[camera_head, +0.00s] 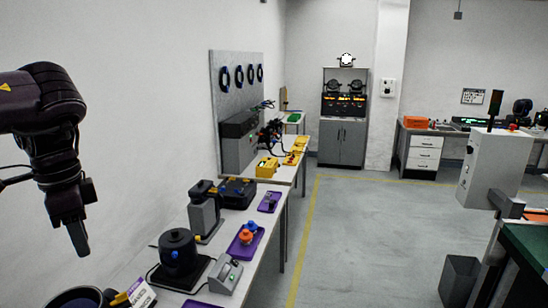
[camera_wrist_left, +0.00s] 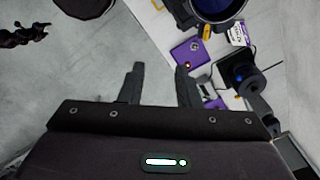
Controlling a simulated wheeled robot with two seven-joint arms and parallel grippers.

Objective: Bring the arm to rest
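My left arm comes in at the left of the head view. Its gripper (camera_head: 78,236) points down, beside the near end of the long white workbench (camera_head: 262,236) and above it. In the left wrist view, the two fingers of the left gripper (camera_wrist_left: 158,84) stand apart with only grey floor seen between them, so it is open and empty. A dark jointed shape at the left edge of the wrist view looks like my right gripper (camera_wrist_left: 24,35); it is too small to tell its finger state. It does not show in the head view.
The workbench holds a dark pot (camera_head: 78,297), a black round device (camera_head: 178,252), a grey box device (camera_head: 225,275), a purple tray (camera_head: 239,252) and a yellow box (camera_head: 267,167). A grey post-mounted box (camera_head: 490,168) stands at right. Floor between is clear.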

